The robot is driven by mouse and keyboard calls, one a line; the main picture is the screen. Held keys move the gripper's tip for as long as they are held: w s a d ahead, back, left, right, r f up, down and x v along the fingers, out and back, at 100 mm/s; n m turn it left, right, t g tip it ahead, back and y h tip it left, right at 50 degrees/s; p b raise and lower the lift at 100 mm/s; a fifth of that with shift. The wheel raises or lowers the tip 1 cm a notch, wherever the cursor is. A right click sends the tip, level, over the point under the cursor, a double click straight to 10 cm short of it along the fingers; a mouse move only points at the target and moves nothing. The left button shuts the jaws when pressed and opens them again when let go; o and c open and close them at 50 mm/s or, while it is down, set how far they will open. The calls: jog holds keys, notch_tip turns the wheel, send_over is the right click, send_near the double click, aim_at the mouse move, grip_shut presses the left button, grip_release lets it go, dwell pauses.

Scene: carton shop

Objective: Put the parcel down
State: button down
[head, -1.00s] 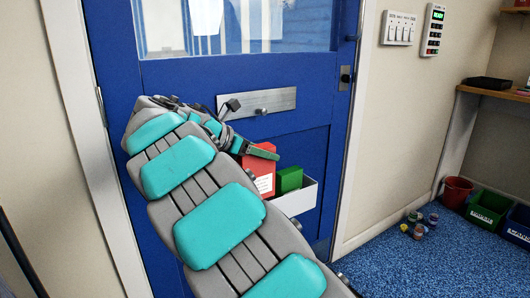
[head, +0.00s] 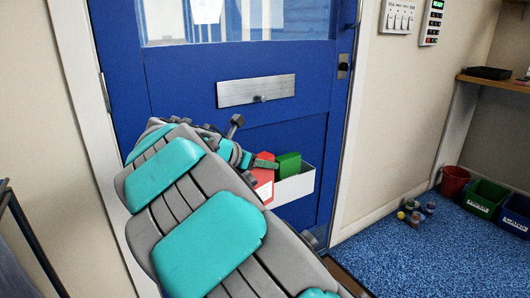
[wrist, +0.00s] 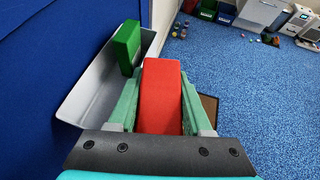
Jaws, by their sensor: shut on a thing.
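The parcel is most likely the red box (wrist: 162,95), upright between the two teal fingers of my gripper (wrist: 160,88) in the wrist view. My gripper is shut on it. In the head view the red box (head: 264,187) shows just beyond my arm, partly hidden by the gripper (head: 258,163). A pale open tray (head: 296,188) is against the blue door, with a green box (head: 289,165) standing in it. In the wrist view the red box is to the right of the tray (wrist: 88,95) and close to its outer rim. I cannot tell whether they touch.
The blue door (head: 190,75) with a metal plate (head: 256,90) stands behind the tray. Blue speckled carpet (head: 400,255) is open to the right. A red bucket (head: 455,180), a green bin (head: 486,195) and small jars (head: 415,212) are on the floor at right.

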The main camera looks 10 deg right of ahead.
jog(key=f+n+t+y, duration=0.1)
jog(key=f+n, duration=0.1)
jog(key=f, duration=0.2)
jog(key=f+n+t+y, duration=0.2)
jog(key=f, duration=0.3)
jog(key=a+f+n+t+y, duration=0.1)
jog(key=f+n+y, duration=0.1)
jog(key=f, duration=0.2)
jog(key=shift+w+a+f+n, duration=0.1)
jog(key=shift+w+f+n, duration=0.1)
jog(key=shift+n, duration=0.1)
jog(key=f, duration=0.1)
jog(key=f+n+y, duration=0.1)
jog(key=f+t, duration=0.1)
jog(key=shift+a+n+y, duration=0.3)
jog(key=shift+w, duration=0.1)
